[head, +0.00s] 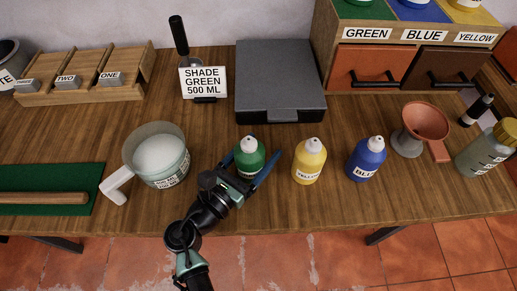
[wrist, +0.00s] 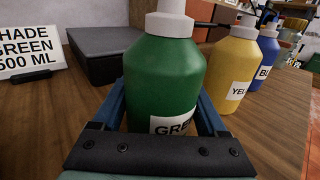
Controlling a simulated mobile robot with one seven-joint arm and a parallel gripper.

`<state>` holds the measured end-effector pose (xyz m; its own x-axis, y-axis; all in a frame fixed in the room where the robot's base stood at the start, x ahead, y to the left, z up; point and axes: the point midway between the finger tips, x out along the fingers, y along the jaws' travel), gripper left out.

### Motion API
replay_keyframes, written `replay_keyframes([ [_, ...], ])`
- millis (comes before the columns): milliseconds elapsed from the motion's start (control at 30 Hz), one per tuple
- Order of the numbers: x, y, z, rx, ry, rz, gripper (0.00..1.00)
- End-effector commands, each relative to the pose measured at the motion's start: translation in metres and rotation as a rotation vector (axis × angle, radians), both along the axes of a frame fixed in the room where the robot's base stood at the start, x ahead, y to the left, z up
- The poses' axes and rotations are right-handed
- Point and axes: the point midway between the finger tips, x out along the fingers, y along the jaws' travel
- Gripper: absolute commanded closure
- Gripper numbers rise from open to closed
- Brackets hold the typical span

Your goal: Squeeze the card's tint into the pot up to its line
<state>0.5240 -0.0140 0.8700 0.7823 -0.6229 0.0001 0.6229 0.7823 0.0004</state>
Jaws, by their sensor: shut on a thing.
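The card (head: 203,82) stands at the back of the table and reads "SHADE GREEN 500 ML"; part of it shows in the wrist view (wrist: 27,50). The green bottle (head: 250,158) stands upright on the table, its white cap on top. My gripper (head: 252,163) is around it, its blue fingers shut on the bottle's sides; in the wrist view the green bottle (wrist: 165,75) fills the middle between the fingers. The pot (head: 157,157), with a white handle and pale contents, stands left of my gripper. Its label is too small to read fully.
A yellow bottle (head: 309,162) and a blue bottle (head: 366,160) stand to the right. A dark grey case (head: 279,80) lies behind. A green mat (head: 40,177) with a wooden rod lies at left.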

Motion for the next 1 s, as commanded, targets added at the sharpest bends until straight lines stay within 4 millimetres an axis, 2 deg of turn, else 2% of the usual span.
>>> replay_keyframes([
  [233, 0.000, 0.000, -0.004, 0.000, -0.002, 0.000, 0.51],
  [267, 0.000, 0.000, -0.004, 0.000, 0.000, 0.000, 0.19],
  [367, 0.000, 0.000, -0.003, 0.000, 0.000, 0.000, 0.01],
  [767, 0.000, 0.000, -0.007, -0.001, -0.001, 0.000, 0.00],
  [1000, -0.041, 0.034, -0.004, 0.000, 0.003, 0.006, 0.00],
])
